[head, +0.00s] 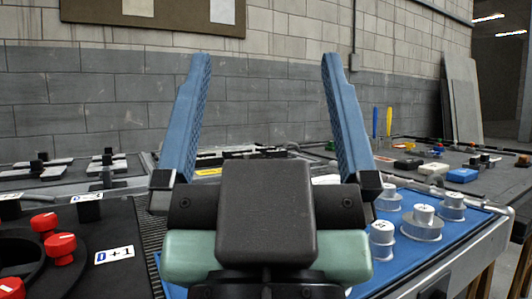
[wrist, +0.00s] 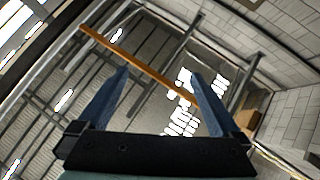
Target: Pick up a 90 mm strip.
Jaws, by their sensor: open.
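My gripper (head: 264,62) stands large in the middle of the head view, with its two blue fingers pointing up and wide apart. Nothing is between them; only the block wall shows behind. In the wrist view my gripper (wrist: 160,73) is also open and empty, facing the roof beams. I cannot pick out a 90 mm strip for certain. Pale flat pieces with dark knobs (head: 107,160) lie on the bench at the back left, too small to identify. My gripper and wrist hide the middle of the bench.
A blue mat (head: 440,240) at the right holds several grey cylinders with numbered white tops. Red knobs (head: 60,248) stand on a black panel at the left. Upright screwdrivers (head: 375,122) and small blocks are at the back right. The space above the benches is free.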

